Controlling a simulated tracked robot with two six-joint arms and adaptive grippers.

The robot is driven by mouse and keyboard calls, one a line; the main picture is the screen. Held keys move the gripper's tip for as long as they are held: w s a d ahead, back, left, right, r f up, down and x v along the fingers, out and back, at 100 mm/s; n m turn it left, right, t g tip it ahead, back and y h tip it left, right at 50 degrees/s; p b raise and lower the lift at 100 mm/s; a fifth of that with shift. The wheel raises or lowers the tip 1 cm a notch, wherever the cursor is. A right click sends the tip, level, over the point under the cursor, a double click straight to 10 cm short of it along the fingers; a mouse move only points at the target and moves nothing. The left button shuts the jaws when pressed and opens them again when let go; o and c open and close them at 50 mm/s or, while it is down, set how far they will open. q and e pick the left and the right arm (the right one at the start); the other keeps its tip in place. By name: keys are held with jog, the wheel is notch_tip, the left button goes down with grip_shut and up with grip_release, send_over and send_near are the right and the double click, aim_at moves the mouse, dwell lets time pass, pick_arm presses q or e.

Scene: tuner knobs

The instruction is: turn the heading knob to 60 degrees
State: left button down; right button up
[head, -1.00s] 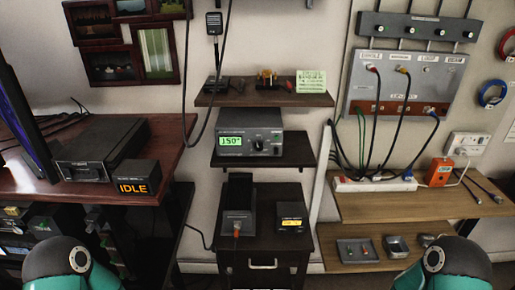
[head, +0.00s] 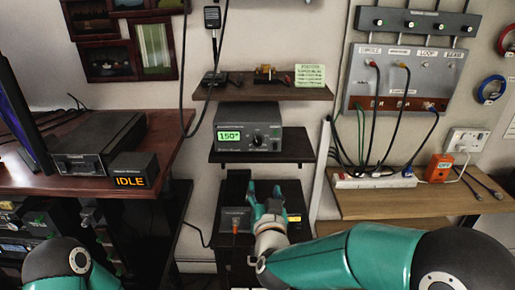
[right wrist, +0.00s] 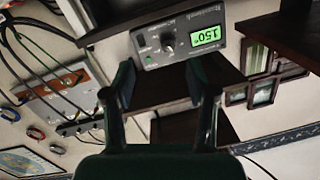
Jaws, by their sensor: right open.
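The heading control box (head: 248,128) is a grey unit on the middle wall shelf, with a green display reading 150° and a dark heading knob (head: 257,141) right of it. In the right wrist view the box appears upside down, with the knob (right wrist: 168,40) and the lit display (right wrist: 206,36) both clear. My right gripper (head: 264,190) is open and empty, below and in front of the shelf, apart from the knob. Its two fingers also show in the right wrist view (right wrist: 162,88), spread wide. My left gripper is out of view.
A shelf (head: 292,91) with a green note is above the box. A low cabinet with a phone-like device stands below, partly hidden by my right gripper. A wooden shelf (head: 395,204) with a power strip is to the right; a desk with an IDLE display (head: 132,180) is left.

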aim_at(258, 143)
jog(key=shift+t, duration=0.5)
jog(key=w+r+p, duration=0.1)
jog(key=w, duration=0.4)
jog(key=w+a+r+p, duration=0.1)
jog(key=w+p, duration=0.1)
jog(key=w, duration=0.4)
jog(key=w+r+p, duration=0.1)
jog(key=w+p, duration=0.1)
jog(key=w, duration=0.3)
jog(key=shift+w+a+r, duration=0.2)
jog(key=shift+w+a, duration=0.05)
jog(key=shift+w, duration=0.15)
